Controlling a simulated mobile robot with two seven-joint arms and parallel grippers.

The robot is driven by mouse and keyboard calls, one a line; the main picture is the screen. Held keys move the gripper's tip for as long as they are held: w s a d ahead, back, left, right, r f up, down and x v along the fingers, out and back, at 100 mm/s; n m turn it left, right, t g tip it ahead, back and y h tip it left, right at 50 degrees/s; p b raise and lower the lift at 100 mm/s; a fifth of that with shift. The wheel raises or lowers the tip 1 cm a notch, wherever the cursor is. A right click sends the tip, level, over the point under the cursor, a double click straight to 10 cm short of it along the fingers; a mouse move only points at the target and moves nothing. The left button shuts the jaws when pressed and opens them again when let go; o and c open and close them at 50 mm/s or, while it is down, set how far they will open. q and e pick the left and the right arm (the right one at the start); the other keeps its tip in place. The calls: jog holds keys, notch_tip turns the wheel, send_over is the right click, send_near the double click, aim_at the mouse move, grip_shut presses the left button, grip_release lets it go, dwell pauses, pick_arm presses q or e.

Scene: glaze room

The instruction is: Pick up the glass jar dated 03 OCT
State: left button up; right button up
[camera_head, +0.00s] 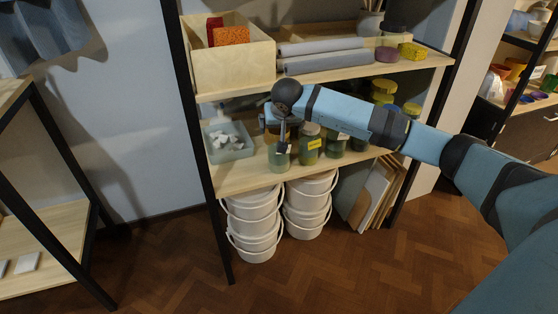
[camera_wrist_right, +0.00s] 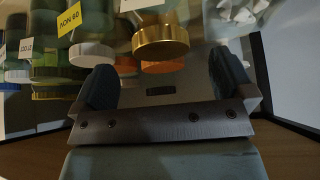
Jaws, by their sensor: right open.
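Several glass jars with green contents stand on the middle shelf. In the head view my right gripper (camera_head: 283,134) points down at the front left jar (camera_head: 279,156). In the wrist view, which shows the jars upside down, a jar with a gold lid (camera_wrist_right: 160,42) lies ahead of my open right gripper (camera_wrist_right: 165,82), roughly between its fingers. Contact cannot be told. This jar's white label is cut off at the frame's edge. A neighbouring jar (camera_head: 310,144) has a yellow label (camera_wrist_right: 69,20) that seems to read 09 NOV. No 03 OCT date is legible. My left gripper is not in view.
A grey bin (camera_head: 229,153) with white pieces stands left of the jars. More jars (camera_head: 337,146) stand close on the right, partly behind my arm. The upper shelf (camera_head: 425,63) is above, with a wooden box (camera_head: 235,70) and grey rolls (camera_head: 325,62). White buckets (camera_head: 252,203) are below.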

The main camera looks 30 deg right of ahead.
aim_at(279, 130)
jog(key=b+x, duration=0.2)
jog(key=x, duration=0.3)
jog(key=shift+w, duration=0.2)
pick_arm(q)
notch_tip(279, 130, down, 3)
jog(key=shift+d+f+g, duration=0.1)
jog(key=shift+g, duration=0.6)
pick_arm(e)
grip_shut()
